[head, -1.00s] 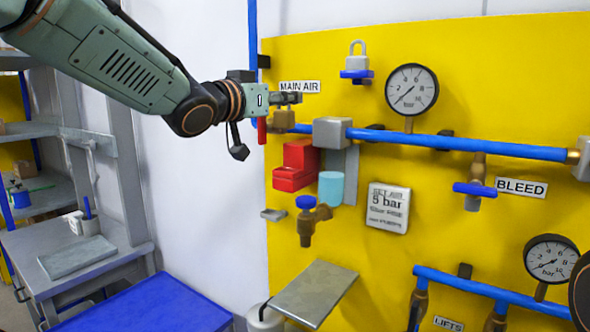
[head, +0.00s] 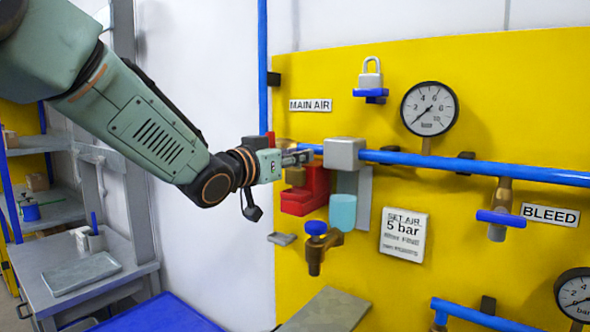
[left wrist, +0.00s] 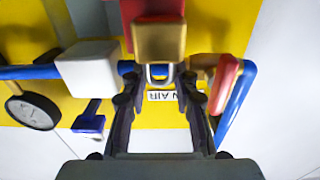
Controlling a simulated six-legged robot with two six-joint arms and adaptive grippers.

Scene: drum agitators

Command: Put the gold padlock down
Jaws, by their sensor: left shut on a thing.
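The gold padlock (head: 295,176) hangs just below the fingertips of my left gripper (head: 298,157), beside the upper part of the red stepped box (head: 312,190) on the yellow panel. In the left wrist view the padlock's gold body (left wrist: 160,40) and its shackle (left wrist: 158,72) lie between the fingertips of my left gripper (left wrist: 158,82), which is shut on it. The red box partly shows beyond the gold body in that view. I cannot tell whether the padlock touches the box. My right gripper is not in view.
A grey block (head: 344,153) on the blue pipe (head: 470,167) is close right of the gripper. A cyan cup (head: 342,211) and a blue-handled tap (head: 316,240) sit below. A grey shelf (head: 328,311) is lower down.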

